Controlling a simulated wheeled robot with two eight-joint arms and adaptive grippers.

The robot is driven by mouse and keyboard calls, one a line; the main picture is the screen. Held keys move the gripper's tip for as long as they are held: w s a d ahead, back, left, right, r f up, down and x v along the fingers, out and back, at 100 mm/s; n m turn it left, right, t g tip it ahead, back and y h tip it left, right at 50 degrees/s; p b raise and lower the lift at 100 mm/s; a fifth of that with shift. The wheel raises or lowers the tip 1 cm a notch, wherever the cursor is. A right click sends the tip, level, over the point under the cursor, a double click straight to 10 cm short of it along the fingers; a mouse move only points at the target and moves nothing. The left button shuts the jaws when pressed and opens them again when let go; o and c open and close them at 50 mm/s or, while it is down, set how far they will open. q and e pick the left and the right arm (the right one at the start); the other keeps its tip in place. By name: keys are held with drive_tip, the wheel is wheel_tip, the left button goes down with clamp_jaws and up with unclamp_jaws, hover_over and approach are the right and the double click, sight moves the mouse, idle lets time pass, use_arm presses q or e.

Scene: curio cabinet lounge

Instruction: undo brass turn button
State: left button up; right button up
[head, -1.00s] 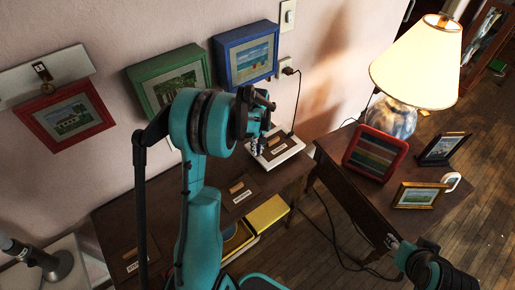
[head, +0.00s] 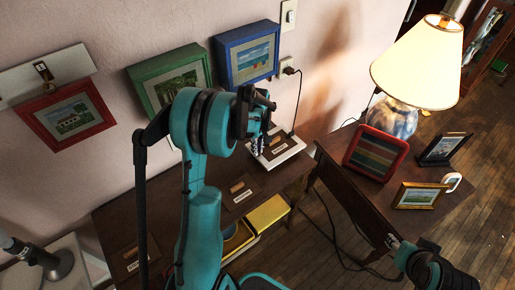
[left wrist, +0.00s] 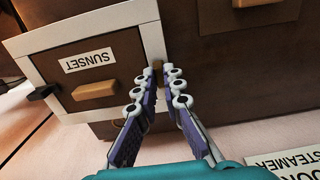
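The brass turn button (left wrist: 158,66) is a small brownish piece at the white-framed edge of a brown door (left wrist: 118,65) in the left wrist view. The door has a tan handle and an upside-down SUNSET label. My left gripper (left wrist: 158,72) has its fingertips drawn close together on both sides of the button, seemingly touching it. In the head view, my left gripper (head: 258,146) is at the left side of the white-framed door (head: 296,152), whose left part it hides. My right gripper (head: 392,241) is at the lower right, away from the door, too small to read.
A black piece (left wrist: 42,92) sits at the door's other side. A neighbouring brown panel (left wrist: 255,50) has a tan handle. A yellow drawer (head: 268,214) stands out below. Green (head: 140,82) and blue (head: 224,62) framed boxes hang behind. A lamp (head: 415,70) stands on the right table.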

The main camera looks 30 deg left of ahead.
use_arm(q)
drive_tip(key=o, duration=0.4)
drive_tip(key=shift+r, duration=0.1)
wheel_tip(320, 180, up, 12)
drive_tip(key=shift+f, duration=0.1)
idle(0.4)
